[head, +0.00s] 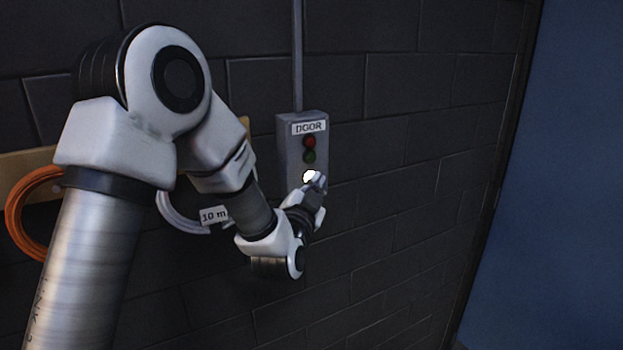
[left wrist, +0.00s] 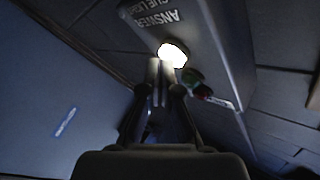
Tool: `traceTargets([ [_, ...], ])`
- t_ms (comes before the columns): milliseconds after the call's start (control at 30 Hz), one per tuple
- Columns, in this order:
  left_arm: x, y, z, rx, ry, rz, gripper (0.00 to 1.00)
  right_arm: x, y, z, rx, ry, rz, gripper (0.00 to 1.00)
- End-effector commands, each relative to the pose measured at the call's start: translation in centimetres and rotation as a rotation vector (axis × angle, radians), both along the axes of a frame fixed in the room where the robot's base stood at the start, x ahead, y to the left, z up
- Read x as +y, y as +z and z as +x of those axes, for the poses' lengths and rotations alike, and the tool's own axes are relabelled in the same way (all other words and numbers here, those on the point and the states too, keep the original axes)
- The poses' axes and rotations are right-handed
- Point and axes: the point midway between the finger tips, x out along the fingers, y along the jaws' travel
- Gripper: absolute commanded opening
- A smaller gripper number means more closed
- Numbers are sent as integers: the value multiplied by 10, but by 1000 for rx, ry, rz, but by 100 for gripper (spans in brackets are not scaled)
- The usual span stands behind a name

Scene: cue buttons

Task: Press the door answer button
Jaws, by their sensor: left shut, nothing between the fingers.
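The grey box labelled DOOR (head: 288,150) is fixed to the dark brick wall. It has a red light (head: 309,141), a green light (head: 309,156) and, below them, a brightly glowing white button (head: 309,176). In the left wrist view the white button (left wrist: 174,52) sits near upside-down lettering, of which ANSWER can be read. My left gripper (head: 316,182) is shut and empty, its fingertips right at the white button. In the left wrist view the fingertips (left wrist: 160,69) lie just at the button's edge; I cannot tell whether they touch it. My right gripper is not in view.
An orange cable coil (head: 22,218) and a pale coil tagged 10 m (head: 180,219) hang from a wooden board (head: 22,163) at the left, partly behind my left arm. A conduit (head: 298,60) runs up from the box. A blue surface (head: 560,180) is at the right.

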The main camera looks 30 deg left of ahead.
Motion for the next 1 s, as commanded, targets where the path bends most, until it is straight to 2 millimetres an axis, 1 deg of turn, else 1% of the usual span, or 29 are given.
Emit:
traceTargets([
  [667, 5, 0, 3, 1, 1, 0, 0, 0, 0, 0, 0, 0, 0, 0],
  [767, 3, 0, 2, 0, 0, 0, 0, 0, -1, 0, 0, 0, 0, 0],
  [1000, -8, -1, -5, 1, -1, 1, 0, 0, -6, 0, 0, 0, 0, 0],
])
